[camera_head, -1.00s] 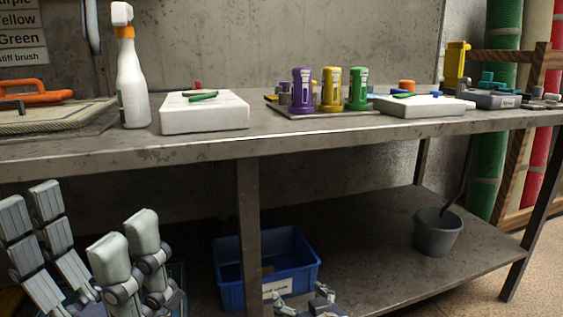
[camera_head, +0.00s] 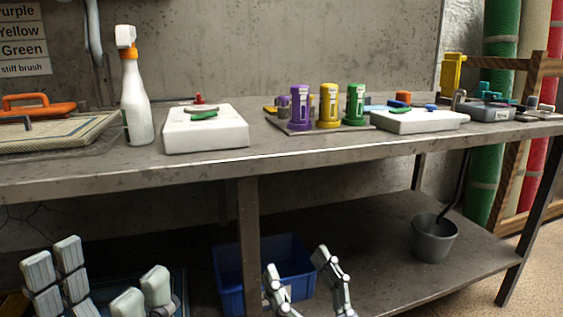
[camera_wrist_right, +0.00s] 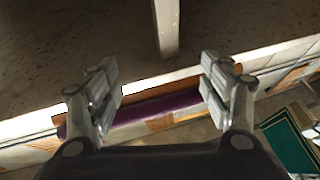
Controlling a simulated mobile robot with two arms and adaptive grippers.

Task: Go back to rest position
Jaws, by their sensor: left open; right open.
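My left gripper (camera_head: 98,277) is at the lower left of the head view, in front of the bench and below its top. It is open, with a gap between its pale finger pads and nothing held. My right gripper (camera_head: 296,265) is at the bottom centre, in front of the lower shelf and a blue crate (camera_head: 228,276). Its two fingers stand apart and are empty. In the right wrist view the right gripper (camera_wrist_right: 160,85) also shows open, with nothing between its fingers.
The bench (camera_head: 320,150) carries a spray bottle (camera_head: 137,105), a white block (camera_head: 205,130), purple, yellow and green bottles (camera_head: 329,106) and another white block (camera_head: 420,121). A bench leg (camera_head: 249,235) stands near my right gripper. A grey bucket (camera_head: 434,238) sits on the lower shelf.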

